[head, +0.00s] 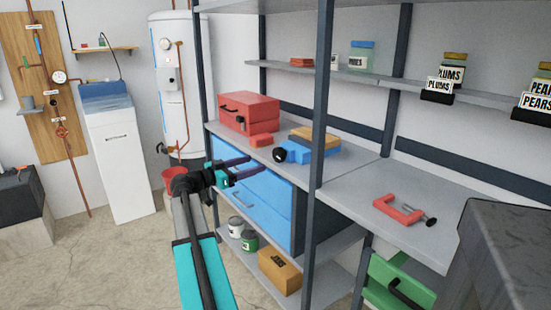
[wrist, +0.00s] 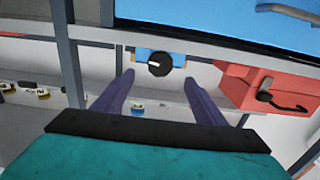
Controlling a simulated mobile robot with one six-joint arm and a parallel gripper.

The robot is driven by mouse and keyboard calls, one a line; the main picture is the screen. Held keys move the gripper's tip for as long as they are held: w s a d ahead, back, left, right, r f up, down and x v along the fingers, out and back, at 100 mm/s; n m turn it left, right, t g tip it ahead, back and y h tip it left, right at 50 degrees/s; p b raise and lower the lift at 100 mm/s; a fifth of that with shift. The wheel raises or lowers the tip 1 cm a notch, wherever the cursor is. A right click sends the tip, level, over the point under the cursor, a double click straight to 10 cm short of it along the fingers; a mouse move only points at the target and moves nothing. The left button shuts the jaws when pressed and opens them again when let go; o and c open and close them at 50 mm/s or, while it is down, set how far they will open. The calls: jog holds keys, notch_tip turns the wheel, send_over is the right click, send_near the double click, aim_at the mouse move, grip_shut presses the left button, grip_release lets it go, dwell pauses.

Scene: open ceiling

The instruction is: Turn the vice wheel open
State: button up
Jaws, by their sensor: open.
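The blue vice (head: 303,152) sits on the steel shelf in the head view, with a tan block behind it. Its black wheel (head: 279,155) faces out over the shelf's front edge. In the wrist view the wheel (wrist: 159,65) is a dark disc with a white line mark, and a little of the blue vice body shows around it. My gripper (head: 257,164) is open and empty, in front of the shelf and left of the wheel. In the wrist view its two purple fingers (wrist: 159,77) point toward the wheel, one at each side, apart from it.
A red toolbox (head: 249,112) stands left of the vice on the same shelf. A blue drawer cabinet (head: 262,205) is below. An upright post (head: 320,100) rises right of the vice. A red clamp (head: 397,211) lies farther right.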

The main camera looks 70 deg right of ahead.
aim_at(277, 157)
jog(key=x, duration=1)
jog(key=shift+s+d, duration=0.1)
jog(key=shift+d, duration=0.25)
jog(key=c, duration=1)
jog(key=shift+c, duration=0.2)
jog(key=shift+n, duration=0.3)
jog(key=shift+s+a+n, duration=0.1)
jog(key=shift+s+n, duration=0.05)
jog(key=shift+n, duration=1.95)
jog(key=o, duration=1)
